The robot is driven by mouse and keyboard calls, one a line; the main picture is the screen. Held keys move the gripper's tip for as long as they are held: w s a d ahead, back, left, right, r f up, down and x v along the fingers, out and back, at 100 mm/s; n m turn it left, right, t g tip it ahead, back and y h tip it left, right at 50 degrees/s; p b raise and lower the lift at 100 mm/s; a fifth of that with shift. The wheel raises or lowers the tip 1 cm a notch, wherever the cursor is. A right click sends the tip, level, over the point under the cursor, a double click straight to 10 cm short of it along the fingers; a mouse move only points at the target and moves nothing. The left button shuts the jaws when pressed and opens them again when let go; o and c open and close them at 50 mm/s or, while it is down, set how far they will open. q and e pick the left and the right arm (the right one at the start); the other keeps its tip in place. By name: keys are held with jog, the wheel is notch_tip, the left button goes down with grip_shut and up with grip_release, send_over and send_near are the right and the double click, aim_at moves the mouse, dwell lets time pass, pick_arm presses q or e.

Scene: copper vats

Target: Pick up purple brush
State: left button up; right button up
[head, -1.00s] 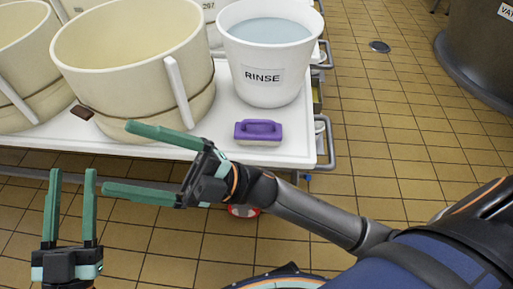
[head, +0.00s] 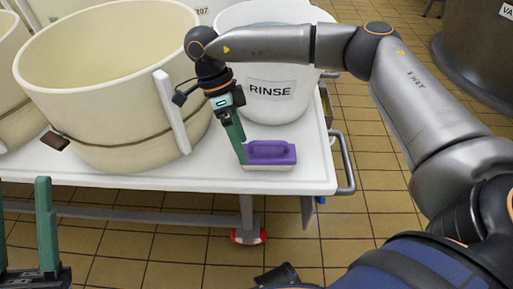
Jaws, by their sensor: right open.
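The purple brush (head: 270,153), with a pale bristle base, lies on the white cart top near its front edge, in front of the RINSE bucket. My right gripper (head: 237,142) points down at the brush's left end, its green fingers seen nearly edge-on so they overlap. It is open. I cannot tell whether the fingers touch the brush or straddle it. My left gripper (head: 23,225) is at the lower left, off the cart's front, with its green fingers apart and nothing between them.
The white RINSE bucket (head: 270,102) stands just behind the brush. A large cream vat (head: 95,100) stands to the left, with a small brown block (head: 54,141) by its base. The cart (head: 205,177) has a metal handle (head: 345,165) on the right. The tiled floor in front is clear.

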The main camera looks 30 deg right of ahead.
jog(key=h, duration=0.2)
send_near(272, 150)
jog(key=s+f+b, duration=0.1)
jog(key=s+d+f+b, duration=0.1)
jog(key=shift+f+m+t, duration=0.3)
jog(key=shift+f+m, duration=0.1)
jog(key=shift+s+d+f+b, duration=0.1)
jog(key=shift+s+f+b, duration=0.2)
jog(key=shift+f, duration=0.2)
jog(key=b+x, duration=0.1)
jog(key=x, duration=0.2)
jog(key=b+x, duration=0.1)
jog(key=x, duration=0.1)
jog(key=shift+w+f+b, duration=0.2)
jog(key=shift+w+b, duration=0.05)
jog(key=shift+b, duration=0.05)
jog(key=shift+r, duration=0.1)
jog(key=c, duration=1.4)
pick_arm(q)
jog(key=f, duration=0.3)
jog(key=w+f, duration=0.1)
jog(key=f, duration=0.1)
jog(key=shift+d+f, duration=0.2)
jog(key=shift+d, duration=0.1)
pick_arm(e)
jog(key=shift+r, duration=0.1)
